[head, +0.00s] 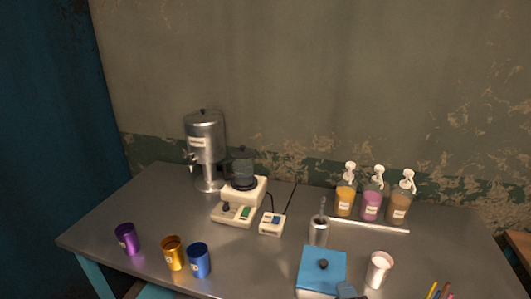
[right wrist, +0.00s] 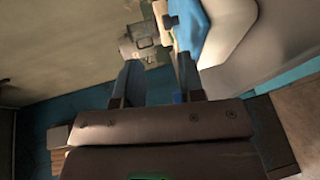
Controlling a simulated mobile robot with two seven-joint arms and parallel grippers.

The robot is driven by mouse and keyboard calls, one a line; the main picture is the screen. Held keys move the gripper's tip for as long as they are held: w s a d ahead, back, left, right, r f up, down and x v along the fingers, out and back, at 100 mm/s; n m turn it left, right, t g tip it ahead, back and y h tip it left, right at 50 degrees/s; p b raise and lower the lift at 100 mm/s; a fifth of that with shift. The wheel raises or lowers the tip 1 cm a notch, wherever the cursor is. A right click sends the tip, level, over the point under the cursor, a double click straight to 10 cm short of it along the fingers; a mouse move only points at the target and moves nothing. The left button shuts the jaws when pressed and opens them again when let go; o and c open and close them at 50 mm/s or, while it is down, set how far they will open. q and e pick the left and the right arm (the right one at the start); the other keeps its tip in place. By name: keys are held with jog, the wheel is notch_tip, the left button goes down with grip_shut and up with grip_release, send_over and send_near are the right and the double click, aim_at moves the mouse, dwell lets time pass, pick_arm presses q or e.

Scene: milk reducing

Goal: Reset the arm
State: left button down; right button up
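My right gripper shows in the right wrist view (right wrist: 158,72), with its two dark fingers spread apart and nothing visible between them. Beyond the fingertips are a blue piece (right wrist: 192,25) and a blurred pale grey object (right wrist: 142,42) that I cannot name for certain. In the head view a small dark blue-grey piece (head: 346,291) shows at the bottom edge beside the blue-lidded box (head: 322,266); I cannot tell whether it is part of my right gripper. My left gripper and arm are not in view.
On the grey table (head: 150,195) stand purple (head: 127,240), yellow (head: 172,254) and blue (head: 198,262) cups, a metal dispenser (head: 204,150), a cream appliance (head: 240,203), a metal holder (head: 318,232), a white-filled cup (head: 378,270) and pump bottles (head: 370,205). The left rear is clear.

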jog(key=s+d+f+m+g, duration=0.2)
jog(key=s+d+f+m, duration=0.3)
jog(key=m, duration=0.4)
jog(key=s+d+f+m+g+h, duration=0.1)
jog(key=s+d+f+m+g, duration=0.1)
jog(key=s+d+f+m, duration=0.3)
jog(key=s+f+m, duration=0.2)
jog(key=s+m, duration=0.2)
jog(key=shift+s+f+h, duration=0.15)
jog(key=shift+s+h, duration=0.1)
jog(key=shift+h, duration=0.05)
jog(key=shift+d, duration=0.1)
